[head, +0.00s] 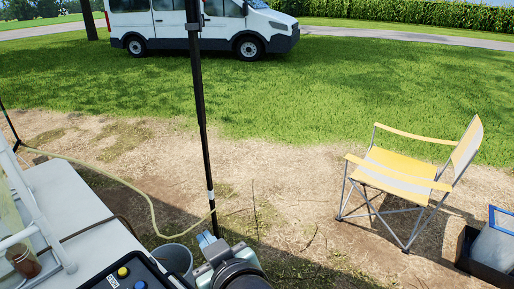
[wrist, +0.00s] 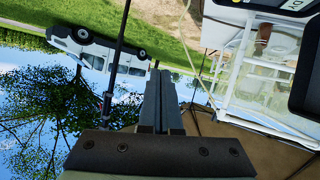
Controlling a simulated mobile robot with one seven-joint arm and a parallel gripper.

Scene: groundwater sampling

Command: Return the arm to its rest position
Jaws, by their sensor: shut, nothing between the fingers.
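My gripper (wrist: 160,76) shows in the wrist view with its two long dark fingers side by side and together. It is shut and empty, and nothing touches its tips. The wrist picture is turned over, with sky and tree at the lower left. A grey and black part at the bottom middle of the head view looks like my arm. The gripper's fingers cannot be made out in the head view.
A white table (head: 75,205) stands at the left with a rack (wrist: 270,75) holding a jar (head: 22,262). A black pole (head: 201,110) rises mid-view. A yellow folding chair (head: 395,172) and dark crate (head: 468,250) are at right. A van (head: 175,22) is parked behind open grass.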

